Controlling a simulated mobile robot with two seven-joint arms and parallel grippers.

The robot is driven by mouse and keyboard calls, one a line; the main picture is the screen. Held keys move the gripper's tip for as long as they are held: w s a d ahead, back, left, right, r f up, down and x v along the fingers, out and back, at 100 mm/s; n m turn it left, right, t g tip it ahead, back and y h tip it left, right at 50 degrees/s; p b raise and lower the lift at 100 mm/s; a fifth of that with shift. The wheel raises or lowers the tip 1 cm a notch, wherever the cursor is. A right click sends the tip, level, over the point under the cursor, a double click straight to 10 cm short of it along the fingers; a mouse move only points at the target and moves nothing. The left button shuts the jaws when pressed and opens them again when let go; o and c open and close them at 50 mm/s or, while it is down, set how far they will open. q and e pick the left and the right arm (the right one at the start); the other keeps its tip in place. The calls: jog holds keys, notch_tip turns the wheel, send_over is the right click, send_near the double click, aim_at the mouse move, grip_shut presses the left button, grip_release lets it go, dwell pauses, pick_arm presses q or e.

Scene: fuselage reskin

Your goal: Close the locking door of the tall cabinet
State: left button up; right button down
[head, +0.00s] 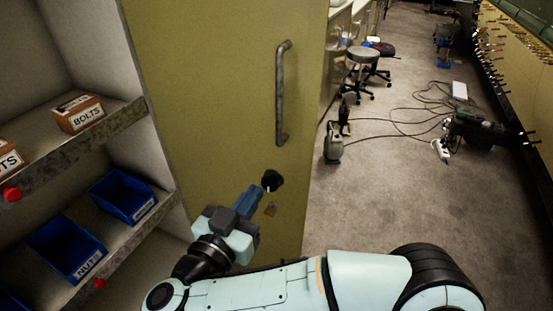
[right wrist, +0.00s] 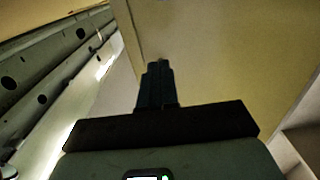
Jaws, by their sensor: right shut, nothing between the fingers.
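The olive-yellow door (head: 220,80) of the tall cabinet (head: 150,100) stands open, with the shelves showing at its left. A grey bar handle (head: 281,95) runs upright on the door. Below it are a black lock (head: 272,180) and a small brass-coloured piece (head: 270,209). My right gripper (head: 252,193) is shut and empty, close to the door just left of the lock. I cannot tell whether it touches. In the right wrist view, its closed fingers (right wrist: 158,68) point toward the olive door surface (right wrist: 205,65). My left gripper is not in view.
Shelves hold a BOLTS box (head: 78,115) and blue bins (head: 122,196). To the right, the grey floor (head: 400,190) is mostly open, with loose cables, a dark machine (head: 478,128), a small canister (head: 333,143) and stools (head: 362,60) farther back.

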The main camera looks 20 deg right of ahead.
aim_at(283, 153)
jog(key=x, duration=1.1)
jog(key=shift+d, duration=0.1)
